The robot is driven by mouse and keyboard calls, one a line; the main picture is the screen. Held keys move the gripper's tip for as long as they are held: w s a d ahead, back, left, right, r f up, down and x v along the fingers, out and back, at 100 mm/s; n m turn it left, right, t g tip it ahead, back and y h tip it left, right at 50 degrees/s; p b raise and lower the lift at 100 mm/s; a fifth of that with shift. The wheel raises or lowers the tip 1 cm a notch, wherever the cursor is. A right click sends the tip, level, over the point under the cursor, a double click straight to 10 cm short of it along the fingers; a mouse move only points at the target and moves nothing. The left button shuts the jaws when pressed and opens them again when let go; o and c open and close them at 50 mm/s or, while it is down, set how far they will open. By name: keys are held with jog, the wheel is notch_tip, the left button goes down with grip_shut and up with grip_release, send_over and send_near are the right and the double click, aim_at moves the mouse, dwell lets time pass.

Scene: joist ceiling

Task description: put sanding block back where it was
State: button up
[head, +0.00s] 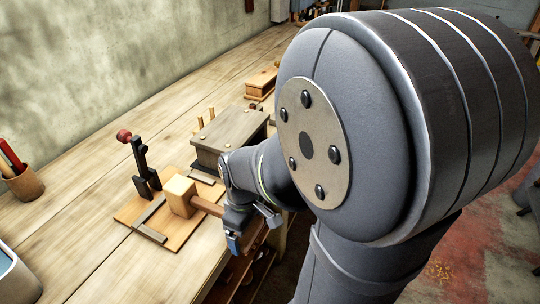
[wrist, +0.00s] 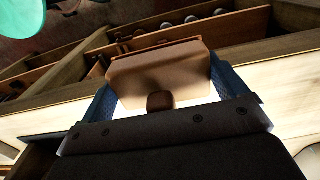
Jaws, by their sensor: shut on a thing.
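My gripper (wrist: 165,92) is shut on a brown block, which I take to be the sanding block (wrist: 155,70). In the wrist view the block lies between the two blue fingers, with a small dark knob in front of it.
A wooden mallet (head: 180,196) is on a board (head: 179,238), its handle towards my gripper. A red-knobbed clamp (head: 141,160) stands behind it. A grey-topped box (head: 228,136) is close by. A pencil cup (head: 24,184) stands left. Shelves (wrist: 60,75) lie below the bench.

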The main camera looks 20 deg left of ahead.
aim_at(221, 226)
jog(key=a, duration=0.7)
jog(key=shift+a, duration=0.35)
jog(key=shift+a+f, duration=0.2)
jog(key=shift+f, duration=0.1)
jog(key=shift+f, duration=0.1)
jog(key=o, duration=0.6)
jog(key=shift+o, duration=0.4)
notch_tip(221, 226, up, 12)
jog(key=shift+r, duration=0.15)
